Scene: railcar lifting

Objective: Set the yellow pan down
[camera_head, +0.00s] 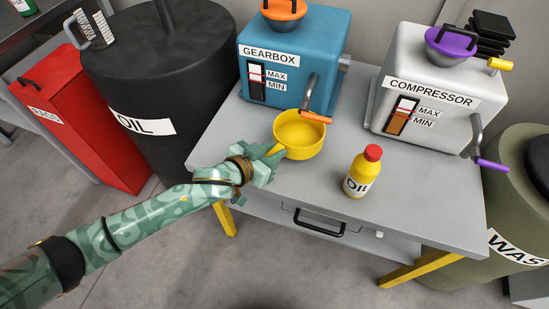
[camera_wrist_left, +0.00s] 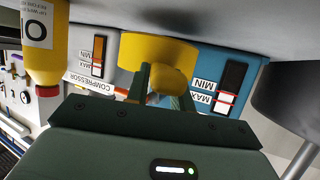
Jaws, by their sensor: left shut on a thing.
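The yellow pan (camera_head: 300,136) is at the left part of the grey table, in front of the blue gearbox and below its orange-tipped spout. My left gripper (camera_head: 276,152) is shut on the pan's handle, at the pan's lower left. The pan looks upright and empty. Whether its base touches the table top is hard to tell. In the left wrist view the pan (camera_wrist_left: 158,52) is upside down in the picture, with its handle (camera_wrist_left: 168,80) between my fingers (camera_wrist_left: 166,84). My right gripper is not in view.
The grey table (camera_head: 420,205) also bears the gearbox (camera_head: 290,60), the white compressor (camera_head: 435,95) and a yellow oil bottle (camera_head: 358,180) right of the pan. A black oil drum (camera_head: 160,80) stands left; an olive waste drum (camera_head: 525,170) stands right.

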